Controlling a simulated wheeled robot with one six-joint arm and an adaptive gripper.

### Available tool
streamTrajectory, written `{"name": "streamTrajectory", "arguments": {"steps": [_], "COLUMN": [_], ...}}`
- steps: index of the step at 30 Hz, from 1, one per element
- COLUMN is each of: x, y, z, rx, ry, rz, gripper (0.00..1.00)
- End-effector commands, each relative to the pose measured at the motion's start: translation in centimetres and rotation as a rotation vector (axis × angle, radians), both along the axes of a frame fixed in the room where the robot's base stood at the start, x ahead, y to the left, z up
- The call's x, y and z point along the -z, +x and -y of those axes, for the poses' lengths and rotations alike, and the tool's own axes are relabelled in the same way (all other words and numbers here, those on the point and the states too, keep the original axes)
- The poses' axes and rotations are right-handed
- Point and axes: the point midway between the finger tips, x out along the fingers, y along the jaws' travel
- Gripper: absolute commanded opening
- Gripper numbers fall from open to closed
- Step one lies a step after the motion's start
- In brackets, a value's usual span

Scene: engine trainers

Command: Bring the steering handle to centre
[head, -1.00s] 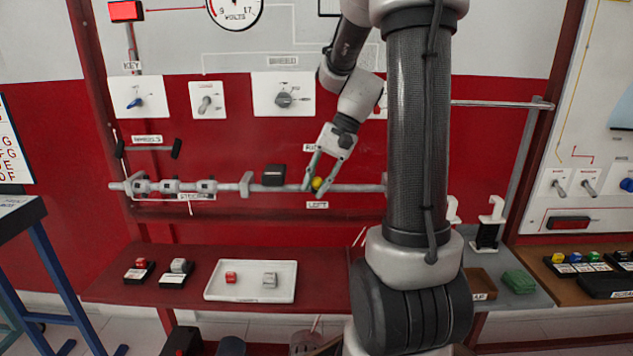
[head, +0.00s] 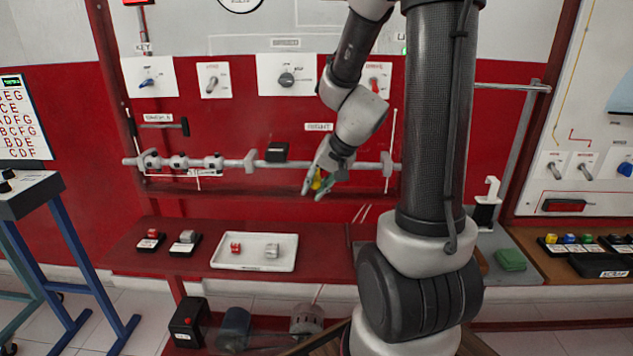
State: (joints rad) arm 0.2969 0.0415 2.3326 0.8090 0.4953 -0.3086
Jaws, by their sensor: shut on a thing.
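The steering handle shows as a yellow knob (head: 317,181) just below the long grey steering bar (head: 236,163) on the red panel. A "RIGHT" label (head: 319,127) sits above the bar. No label below the handle can be read, as my gripper covers that area.
A black block (head: 277,151) sits on the bar left of my gripper. Switch plates (head: 287,88) line the panel above. A red shelf (head: 150,262) below carries a white tray (head: 254,265) with two small blocks. The panel just below the bar is clear.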

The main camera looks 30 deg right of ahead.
Motion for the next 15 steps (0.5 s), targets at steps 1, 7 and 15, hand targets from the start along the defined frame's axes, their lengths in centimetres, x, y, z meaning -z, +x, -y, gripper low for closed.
{"name": "streamTrajectory", "arguments": {"steps": [1,7,15], "x": [0.08,0.20,0.21], "y": [-0.01,0.00,-0.01], "z": [0.04,0.02,0.02], "rx": [0.000,0.001,0.000], "ry": [-0.004,-0.008,-0.008], "rz": [0.005,0.013,0.012], "gripper": [0.00,0.00,0.30]}}
